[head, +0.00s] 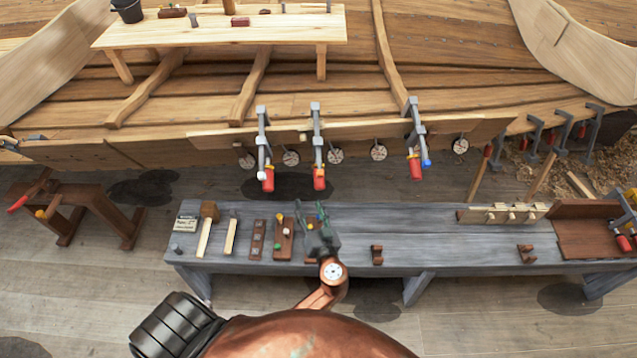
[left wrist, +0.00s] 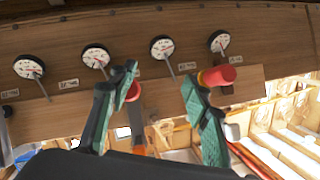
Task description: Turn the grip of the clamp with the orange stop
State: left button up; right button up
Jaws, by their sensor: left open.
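Three grey clamps hang on the hull plank in the head view, each with a red grip. The middle clamp (head: 317,140) has an orange stop (head: 319,171) by its grip (head: 319,183). The left clamp (head: 262,140) has a pale stop, and the right clamp (head: 417,130) has a blue one. My left gripper (head: 311,212) is open, just below the middle clamp in the picture, over the bench. In the left wrist view, its green-padded fingers (left wrist: 160,76) stand apart. A red grip (left wrist: 220,76) shows behind the right finger, partly hidden; another red part shows by the left finger. My right gripper is out of view.
A grey bench (head: 400,235) bears a mallet (head: 206,225), wooden blocks and a peg rack (head: 500,213). Round gauges (head: 378,152) line the plank between the clamps. More clamps (head: 563,135) stand at the right.

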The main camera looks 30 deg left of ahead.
aim_at(321, 189)
pick_arm(q)
jog(key=w+d+r+t, duration=0.2)
jog(key=w+d, duration=0.1)
jog(key=shift+w+d+r+m, duration=0.25)
jog(key=shift+r+m, duration=0.05)
jog(key=shift+r, duration=0.1)
jog(key=x, duration=0.6)
jog(key=shift+r+p, duration=0.1)
jog(key=shift+p, duration=0.2)
jog(key=shift+w+a, duration=0.35)
jog(key=shift+a, duration=0.15)
jog(key=shift+c, duration=0.4)
